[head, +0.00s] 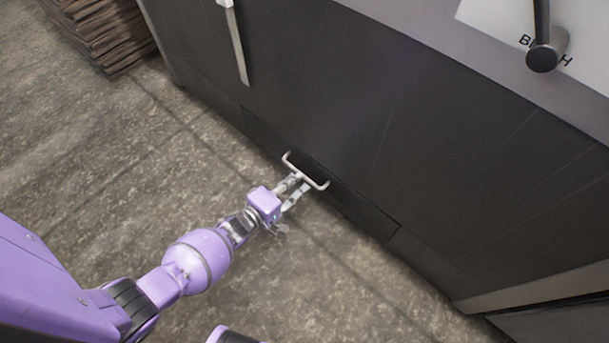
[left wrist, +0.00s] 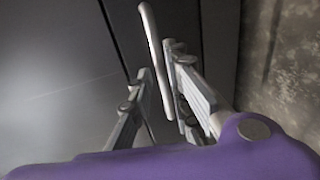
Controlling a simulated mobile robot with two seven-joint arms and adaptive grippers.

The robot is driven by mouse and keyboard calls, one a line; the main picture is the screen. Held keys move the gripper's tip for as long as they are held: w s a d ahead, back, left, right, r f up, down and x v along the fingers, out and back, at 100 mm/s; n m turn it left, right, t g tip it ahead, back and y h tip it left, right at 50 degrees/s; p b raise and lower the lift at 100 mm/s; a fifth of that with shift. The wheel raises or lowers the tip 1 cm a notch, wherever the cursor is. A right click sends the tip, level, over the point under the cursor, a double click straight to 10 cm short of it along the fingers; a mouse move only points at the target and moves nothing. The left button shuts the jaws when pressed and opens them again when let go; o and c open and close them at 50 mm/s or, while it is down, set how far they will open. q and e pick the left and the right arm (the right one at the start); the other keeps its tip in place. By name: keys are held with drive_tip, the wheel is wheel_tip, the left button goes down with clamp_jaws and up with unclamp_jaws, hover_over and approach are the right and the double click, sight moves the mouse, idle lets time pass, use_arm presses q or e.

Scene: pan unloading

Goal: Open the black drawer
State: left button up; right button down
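The black drawer (head: 352,207) is a low, long panel at the foot of the dark cabinet, and its front looks flush with it. Its pale bar handle (head: 318,184) stands out from the front. My left gripper (head: 298,180) is at the middle of this handle. In the left wrist view the handle (left wrist: 152,45) passes between the two fingers of the left gripper (left wrist: 160,70). The fingers are apart, with a small gap showing beside the bar; firm contact is not visible. My right gripper is not in view.
The dark cabinet (head: 400,120) fills the right side, with another pale handle (head: 236,40) higher up. A stack of brown boards (head: 105,35) stands at the top left. The stone-like floor (head: 90,150) before the drawer is clear apart from my arm.

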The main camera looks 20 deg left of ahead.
use_arm(q)
drive_tip(key=shift+b+x, duration=0.7)
drive_tip(key=shift+x, duration=1.25)
clamp_jaws()
